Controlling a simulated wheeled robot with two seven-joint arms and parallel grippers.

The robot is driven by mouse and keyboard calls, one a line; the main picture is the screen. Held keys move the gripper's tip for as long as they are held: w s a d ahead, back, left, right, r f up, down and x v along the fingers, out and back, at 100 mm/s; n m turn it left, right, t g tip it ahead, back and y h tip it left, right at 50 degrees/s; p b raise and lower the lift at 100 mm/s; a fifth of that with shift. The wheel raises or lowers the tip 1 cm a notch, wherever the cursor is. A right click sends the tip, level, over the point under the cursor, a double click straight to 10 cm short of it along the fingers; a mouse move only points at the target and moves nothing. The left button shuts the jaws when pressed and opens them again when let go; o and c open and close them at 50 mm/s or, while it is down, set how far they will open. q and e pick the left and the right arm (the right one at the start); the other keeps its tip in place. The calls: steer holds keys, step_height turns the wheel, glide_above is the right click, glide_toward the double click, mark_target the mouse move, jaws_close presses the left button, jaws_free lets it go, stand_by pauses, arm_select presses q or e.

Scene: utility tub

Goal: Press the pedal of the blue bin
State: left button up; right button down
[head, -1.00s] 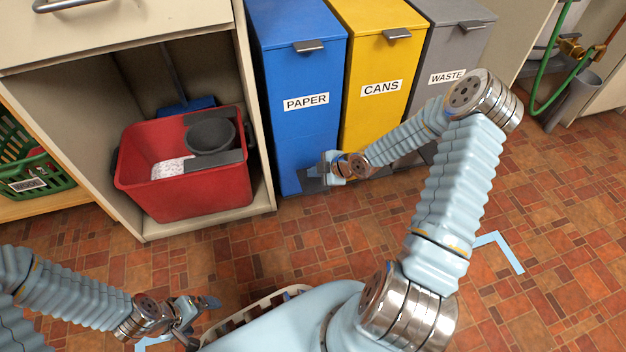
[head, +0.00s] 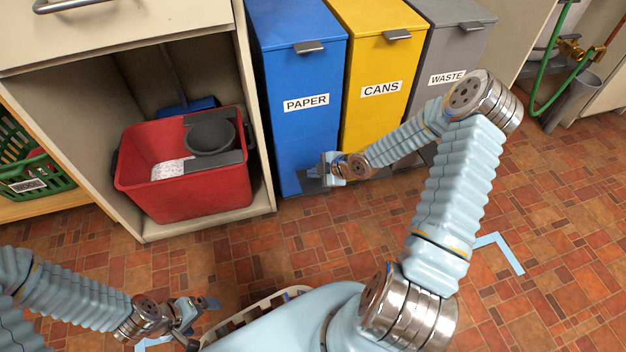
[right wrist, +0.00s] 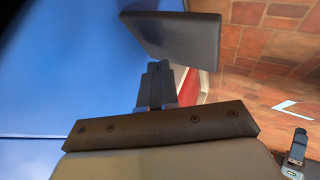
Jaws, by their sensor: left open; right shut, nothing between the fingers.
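The blue bin (head: 295,98), labelled PAPER, stands upright at the back centre with its lid closed. Its dark pedal (head: 311,183) sticks out low at the front and is partly hidden by my right gripper (head: 322,168). In the right wrist view the pedal (right wrist: 176,36) is a dark flat plate just beyond the shut, empty fingertips of my right gripper (right wrist: 158,68). The blue bin (right wrist: 60,70) fills the left of that view. I cannot tell whether the fingers touch the pedal. My left gripper (head: 205,310) is open and empty, low at the left, far from the bin.
A yellow CANS bin (head: 378,60) and a grey WASTE bin (head: 445,55) stand to the right. A red bucket (head: 190,195) sits in an open cabinet (head: 255,130) at the left. The tiled floor (head: 300,240) in front is clear.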

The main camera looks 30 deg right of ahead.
mark_target(315, 182)
stand_by(0.7)
steer(key=shift+f+b, duration=0.35)
steer(key=shift+f, duration=0.05)
steer(key=shift+f+b, duration=0.8)
steer(key=shift+f, duration=0.2)
stand_by(0.7)
steer(key=shift+r, duration=0.15)
steer(key=shift+r+p, duration=1.15)
steer(key=shift+r, duration=0.15)
step_height(315, 182, up, 5)
steer(key=p, duration=0.4)
